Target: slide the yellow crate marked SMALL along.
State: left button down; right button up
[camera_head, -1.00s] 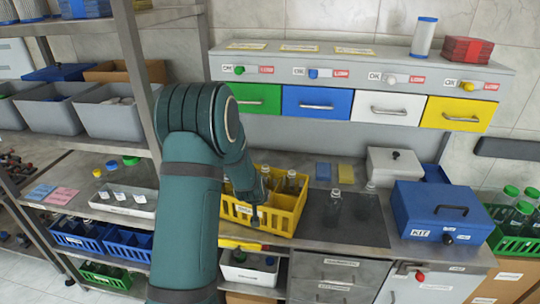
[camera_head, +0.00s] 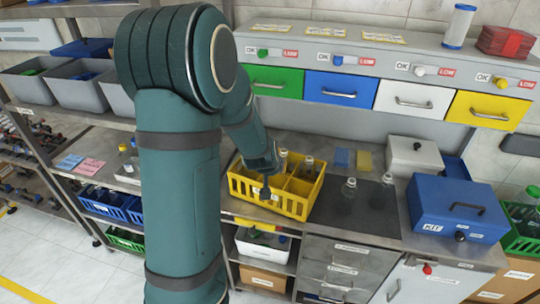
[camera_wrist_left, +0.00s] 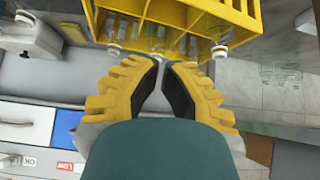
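The yellow crate (camera_head: 296,209) stands on the metal counter. It has dividers, and clear bottles (camera_head: 308,168) show in its rear compartments. The label on its front is mostly hidden by my gripper. In the left wrist view the yellow crate (camera_wrist_left: 185,17) fills the top, beyond the fingertips. The two fingertips (camera_wrist_left: 160,64) meet or nearly meet, with nothing visible between them. My right gripper is not in view.
Right of the crate, clear bottles (camera_head: 349,190) stand on a dark mat (camera_head: 372,210). A blue KIT box (camera_head: 455,210) is further right. Blue and yellow cards (camera_head: 364,160) lie behind. Drawers (camera_head: 340,88) hang above. Shelving (camera_head: 105,120) with bins is at left.

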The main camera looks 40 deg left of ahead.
pick_arm(q)
jog(key=shift+p+v, duration=0.35)
jog(key=shift+v, duration=2.15)
jog(key=shift+r, duration=0.1)
